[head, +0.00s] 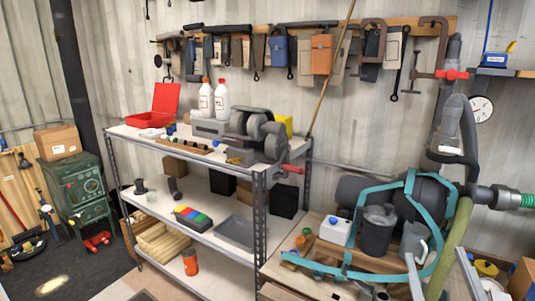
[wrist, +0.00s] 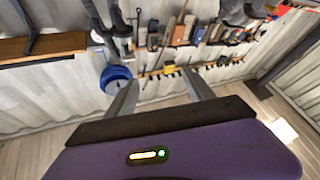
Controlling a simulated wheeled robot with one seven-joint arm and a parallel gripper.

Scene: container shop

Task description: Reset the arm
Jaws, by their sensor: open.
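My gripper (wrist: 160,90) shows in the wrist view. Its two grey fingers stand apart with nothing between them, so it is open and empty. The purple hand body with a small lit indicator fills the bottom of that view. Beyond the fingers are the corrugated wall and a row of hanging tools (wrist: 190,32), seen from some distance. The fingers touch nothing that I can see. I cannot clearly make out my gripper in the head view.
A metal shelf unit (head: 205,225) holds a red case (head: 163,103), white bottles and a grey machine (head: 250,128). A cluttered bench (head: 285,268) with a teal frame (head: 410,225) stands at right. Dark floor (head: 62,270) lies at left. A blue round thing (wrist: 115,76) shows beside the left finger.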

